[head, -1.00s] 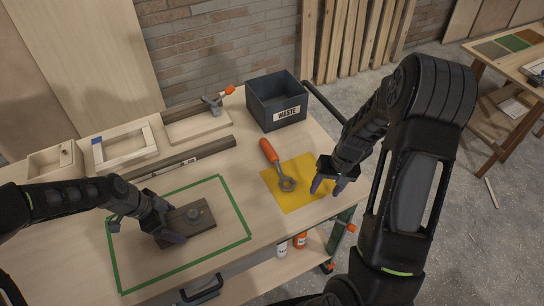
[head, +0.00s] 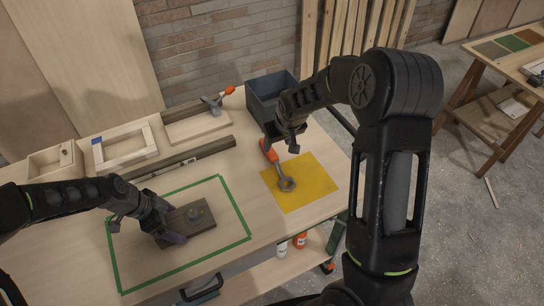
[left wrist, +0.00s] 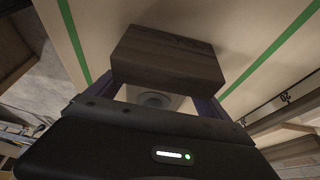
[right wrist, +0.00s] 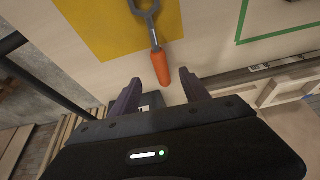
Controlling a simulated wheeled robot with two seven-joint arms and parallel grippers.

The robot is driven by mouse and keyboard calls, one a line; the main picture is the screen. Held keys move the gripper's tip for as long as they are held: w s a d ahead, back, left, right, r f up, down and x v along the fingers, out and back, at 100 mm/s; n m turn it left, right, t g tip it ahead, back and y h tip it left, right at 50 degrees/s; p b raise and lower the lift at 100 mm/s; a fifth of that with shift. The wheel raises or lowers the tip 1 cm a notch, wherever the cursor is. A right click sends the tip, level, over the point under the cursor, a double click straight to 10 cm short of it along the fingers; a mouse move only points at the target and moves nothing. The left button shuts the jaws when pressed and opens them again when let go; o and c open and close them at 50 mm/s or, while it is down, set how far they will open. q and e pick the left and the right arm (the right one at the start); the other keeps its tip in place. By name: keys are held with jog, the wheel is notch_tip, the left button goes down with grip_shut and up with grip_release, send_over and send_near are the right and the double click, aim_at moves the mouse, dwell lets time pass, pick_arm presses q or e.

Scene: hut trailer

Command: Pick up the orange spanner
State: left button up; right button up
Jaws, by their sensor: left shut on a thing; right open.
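The orange-handled spanner (head: 268,152) lies on the bench, its grey ring end on the yellow mat (head: 313,182) and its handle past the mat's edge. My right gripper (head: 287,148) is open and empty near the handle end. In the right wrist view the spanner's handle (right wrist: 160,68) points toward the space between the open fingers (right wrist: 160,85), apart from them. The block also shows in the left wrist view (left wrist: 168,58).
A dark waste bin (head: 265,95) stands close behind my right gripper, which partly covers it. Wooden frames (head: 122,148), a level (head: 190,157) and a clamp (head: 213,103) lie along the back of the bench. The yellow mat's right half is clear.

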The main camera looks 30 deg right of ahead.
aim_at(273, 154)
jog(key=x, duration=0.5)
jog(key=x, duration=0.5)
jog(key=shift+f, duration=0.15)
jog(key=shift+c, duration=0.2)
dwell(0.4)
grip_shut()
dwell(0.4)
